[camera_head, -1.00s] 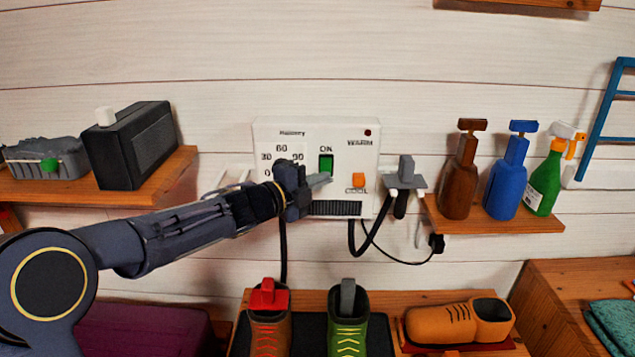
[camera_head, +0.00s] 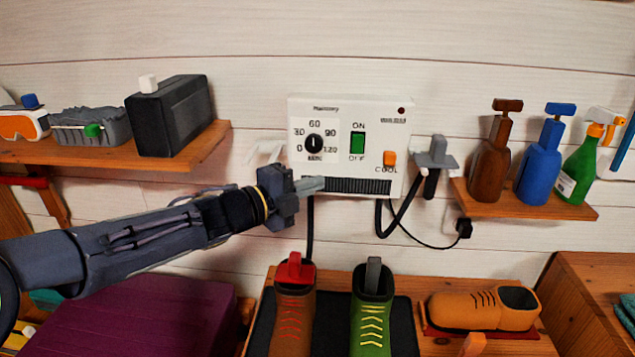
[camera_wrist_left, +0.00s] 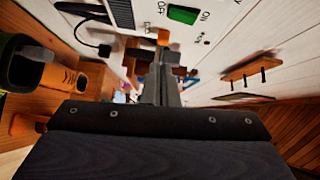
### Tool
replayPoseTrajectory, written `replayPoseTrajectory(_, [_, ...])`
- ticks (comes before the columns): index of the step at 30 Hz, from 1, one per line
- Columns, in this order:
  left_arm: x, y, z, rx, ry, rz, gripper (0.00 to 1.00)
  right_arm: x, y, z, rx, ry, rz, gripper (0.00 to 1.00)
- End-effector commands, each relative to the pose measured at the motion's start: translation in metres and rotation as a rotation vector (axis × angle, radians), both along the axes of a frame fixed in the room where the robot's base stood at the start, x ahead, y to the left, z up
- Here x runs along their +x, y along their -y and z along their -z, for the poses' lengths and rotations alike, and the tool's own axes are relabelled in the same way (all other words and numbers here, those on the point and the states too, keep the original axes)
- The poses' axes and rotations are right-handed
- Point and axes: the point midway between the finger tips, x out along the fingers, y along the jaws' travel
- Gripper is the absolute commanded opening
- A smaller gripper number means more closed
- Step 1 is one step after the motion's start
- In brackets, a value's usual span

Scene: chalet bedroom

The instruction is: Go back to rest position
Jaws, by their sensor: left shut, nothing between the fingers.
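My left gripper (camera_head: 312,185) is shut and empty in the head view. The box has a black dial (camera_head: 314,143), a green ON/OFF switch (camera_head: 358,143) and an orange COOL button (camera_head: 390,158). In the left wrist view the shut fingers (camera_wrist_left: 160,85) point away from the camera, and the green switch (camera_wrist_left: 183,14) shows at the top. I do not see my right gripper.
A grey holder (camera_head: 437,158) with a hose hangs right of the box. Boots, a brown one (camera_head: 294,320) and a green one (camera_head: 372,320), stand below. A left shelf (camera_head: 200,150) bears a black box (camera_head: 175,118). Bottles stand on a right shelf (camera_head: 520,208).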

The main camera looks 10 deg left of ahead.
Motion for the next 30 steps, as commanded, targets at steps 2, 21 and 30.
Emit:
replayPoseTrajectory(2, [0.0, 0.0, 0.0, 0.0, 0.0, 0.0, 0.0, 0.0, 0.0, 0.0, 0.0, 0.0, 0.0, 0.36])
replayPoseTrajectory(21, [-0.172, -0.19, 0.054, -0.85, -0.968, -1.02, 0.0, 0.0, 0.0, -0.032, 0.0, 0.0, 0.0, 0.36])
replayPoseTrajectory(30, [-0.309, -0.145, 0.117, -1.227, -1.583, -1.237, 0.0, 0.0, 0.0, -0.043, 0.0, 0.0, 0.0, 0.36])
